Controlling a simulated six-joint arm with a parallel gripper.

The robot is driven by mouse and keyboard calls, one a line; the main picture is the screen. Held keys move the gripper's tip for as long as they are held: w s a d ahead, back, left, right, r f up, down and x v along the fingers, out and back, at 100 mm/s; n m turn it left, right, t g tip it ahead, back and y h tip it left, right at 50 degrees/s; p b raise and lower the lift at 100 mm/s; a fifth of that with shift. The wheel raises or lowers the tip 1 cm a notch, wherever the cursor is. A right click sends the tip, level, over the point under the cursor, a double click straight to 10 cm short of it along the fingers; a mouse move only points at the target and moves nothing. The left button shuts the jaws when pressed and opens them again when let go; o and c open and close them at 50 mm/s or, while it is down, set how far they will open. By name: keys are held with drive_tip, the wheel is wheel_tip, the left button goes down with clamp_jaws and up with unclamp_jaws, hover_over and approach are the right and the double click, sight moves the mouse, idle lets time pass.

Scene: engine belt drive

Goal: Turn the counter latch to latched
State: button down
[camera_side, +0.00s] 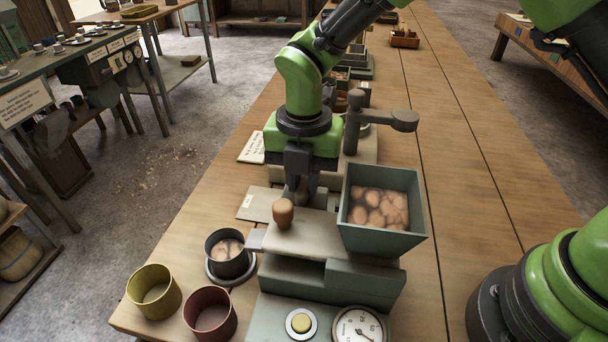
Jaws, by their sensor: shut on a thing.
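My gripper (301,192) points down over the rear of the pale top plate (318,236) of a grey-green machine. Its dark fingers are closed on a small grey piece, which appears to be the counter latch. The fingers hide most of that piece, and I cannot tell its angle. A brown rounded knob (283,213) stands on the plate just in front of the fingers, apart from them as far as I can see.
A square hopper (418,240) of brown lumps stands close right of my gripper. A dark lever arm (391,119) rises behind it. A dark cup (228,262), yellow cup (154,291) and red cup (210,314) are at front left. A gauge (360,329) and yellow button (301,323) face front.

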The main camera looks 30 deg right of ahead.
sight(304, 181)
idle(0.3)
drive_tip(key=c, duration=1.1)
unclamp_jaws()
drive_tip(key=shift+o, duration=0.2)
wheel_tip(304, 181, up, 9)
drive_tip(key=shift+r, duration=0.5)
